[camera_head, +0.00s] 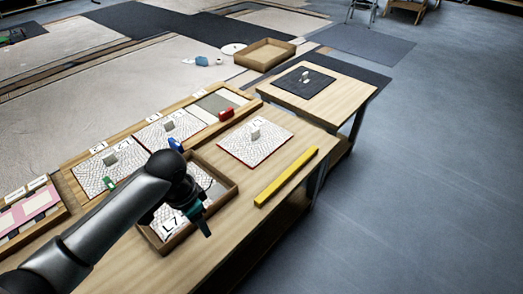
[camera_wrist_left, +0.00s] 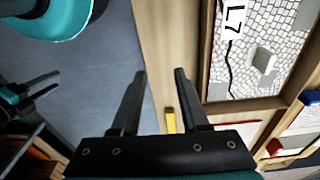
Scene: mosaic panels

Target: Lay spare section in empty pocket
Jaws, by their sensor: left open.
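A mosaic section with a grey handle block (camera_head: 256,134) lies on the table, its red edge showing. Another mosaic section, labelled L7, lies in a wooden tray (camera_head: 229,194), partly hidden by my left arm; the tray's section also shows in the left wrist view (camera_wrist_left: 280,28). The long wooden frame holds mosaic sections (camera_head: 98,178) and, at its right end, a plain grey pocket (camera_head: 211,103) without mosaic. My left gripper (camera_head: 203,228) is over the tray's near side; in the wrist view its fingers (camera_wrist_left: 160,72) are apart and empty. My right gripper (camera_wrist_left: 58,81) shows small at the wrist view's left.
A yellow bar (camera_head: 287,177) lies along the table's right edge. Red (camera_head: 226,114), blue (camera_head: 176,145) and green (camera_head: 109,183) pieces sit along the frame. A side table with a black mat (camera_head: 318,82) and a cardboard box (camera_head: 265,54) stand beyond. Bare tabletop lies right of the tray.

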